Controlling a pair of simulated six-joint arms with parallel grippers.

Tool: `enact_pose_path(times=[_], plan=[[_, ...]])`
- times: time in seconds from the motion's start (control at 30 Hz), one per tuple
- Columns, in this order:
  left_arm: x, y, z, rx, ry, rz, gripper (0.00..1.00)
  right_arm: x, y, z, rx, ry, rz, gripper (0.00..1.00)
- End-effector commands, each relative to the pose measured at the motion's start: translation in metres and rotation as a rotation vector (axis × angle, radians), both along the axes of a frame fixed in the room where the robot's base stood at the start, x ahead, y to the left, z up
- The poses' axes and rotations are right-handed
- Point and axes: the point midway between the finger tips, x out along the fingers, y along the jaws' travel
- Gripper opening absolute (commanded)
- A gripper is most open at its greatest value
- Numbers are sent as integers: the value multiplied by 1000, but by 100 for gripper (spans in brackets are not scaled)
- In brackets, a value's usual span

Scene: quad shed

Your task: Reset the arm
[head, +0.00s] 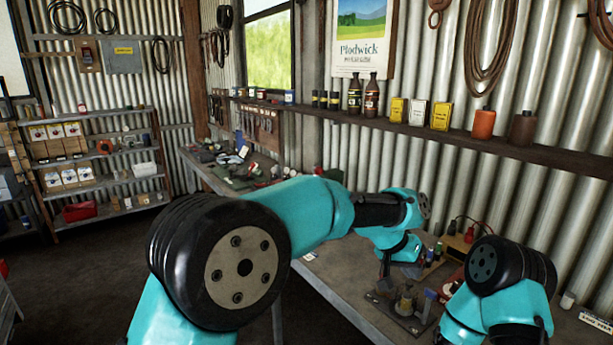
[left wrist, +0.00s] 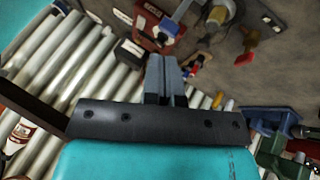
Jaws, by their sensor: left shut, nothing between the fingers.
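My left arm reaches from the lower left across the middle of the head view. Its left gripper (head: 398,268) hangs over the workbench (head: 345,262), partly hidden by my own wrist. In the left wrist view the two grey fingers of the left gripper (left wrist: 166,66) lie together, shut with nothing between them. My right arm shows at the lower right of the head view, with a black joint and teal links. Its gripper is out of view.
Small tools and a metal device (head: 405,305) stand on the bench below the left gripper. A shelf (head: 400,128) with bottles (head: 371,95) and tins runs along the corrugated wall. A rack (head: 100,170) stands at the left. Dark floor lies clear left of the arm.

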Motion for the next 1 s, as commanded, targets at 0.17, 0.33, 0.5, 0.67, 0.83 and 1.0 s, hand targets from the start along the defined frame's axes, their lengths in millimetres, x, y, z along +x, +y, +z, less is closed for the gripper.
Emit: enact_pose_path(times=[0.17, 0.33, 0.5, 0.67, 0.83, 1.0], plan=[[1, -18, -23, -1, -2, 2, 0, 0, 0, 0, 0, 0, 0, 100], [3, -34, -44, -4, -6, 4, 0, 0, 0, 0, 0, 0, 0, 100], [4, -49, -62, -7, -9, 6, 0, 0, 0, 0, 0, 0, 0, 100], [5, -57, -71, -9, -12, 8, 0, 0, 0, 0, 0, 0, 0, 100], [6, -59, -73, -10, -12, 9, 0, 0, 0, 0, 0, 0, 0, 100], [6, -58, -73, -10, -12, 9, 0, 0, 0, 0, 0, 0, 0, 100]])
